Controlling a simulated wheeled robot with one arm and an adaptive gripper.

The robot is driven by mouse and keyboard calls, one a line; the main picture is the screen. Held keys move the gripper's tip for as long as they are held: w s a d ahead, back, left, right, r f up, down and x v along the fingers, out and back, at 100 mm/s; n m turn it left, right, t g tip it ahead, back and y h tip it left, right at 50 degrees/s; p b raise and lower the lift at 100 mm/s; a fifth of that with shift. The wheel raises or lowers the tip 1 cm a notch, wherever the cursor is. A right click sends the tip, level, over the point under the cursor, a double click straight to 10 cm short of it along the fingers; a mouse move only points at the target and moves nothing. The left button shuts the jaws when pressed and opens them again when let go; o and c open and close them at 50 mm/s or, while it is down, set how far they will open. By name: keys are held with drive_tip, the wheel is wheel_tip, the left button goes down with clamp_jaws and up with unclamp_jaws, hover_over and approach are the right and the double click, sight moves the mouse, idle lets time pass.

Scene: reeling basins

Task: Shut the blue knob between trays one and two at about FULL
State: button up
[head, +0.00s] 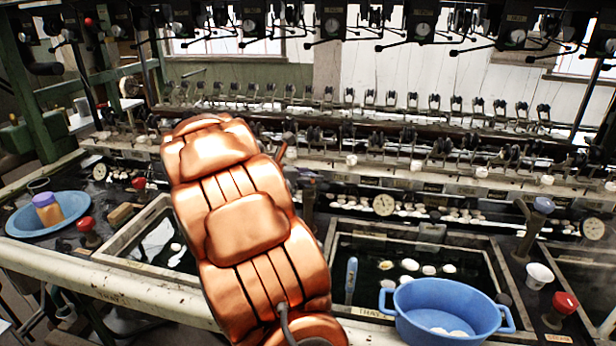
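A dull blue-grey knob (308,188) stands on a dark post between the left tray (122,246) and the middle tray (414,233), just right of my copper arm. Its lower part is close to the arm's edge, and I cannot read its setting. The left tray is partly covered by my arm; the middle tray holds dark water with several white cocoons. A similar blue knob (543,205) stands right of the middle tray. I cannot make out my gripper; my arm fills the centre and hides what is behind it.
A blue basin (442,306) with handles sits at the middle tray's front edge, near a blue-handled brush (351,274). Red knobs (565,303) (86,225) stand right and left.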

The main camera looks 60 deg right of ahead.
drive_tip(key=c, duration=0.6)
drive_tip(key=shift+r+p, duration=0.1)
drive_tip(key=shift+p, duration=0.35)
drive_tip(key=shift+w+r+m+g+y+p, duration=0.1)
drive_tip(key=shift+m+g+y+p, duration=0.2)
drive_tip(key=shift+m+g+p, duration=0.1)
drive_tip(key=m+g+y+p, duration=0.1)
drive_tip(key=m+g+p, duration=0.1)
drive_tip(key=p, duration=0.2)
drive_tip(key=shift+m+g, duration=0.4)
drive_tip(key=shift+f+m+g+y+p, duration=0.2)
drive_tip(key=shift+m+g+y+p, duration=1.65)
drive_tip(key=shift+m+p, duration=0.3)
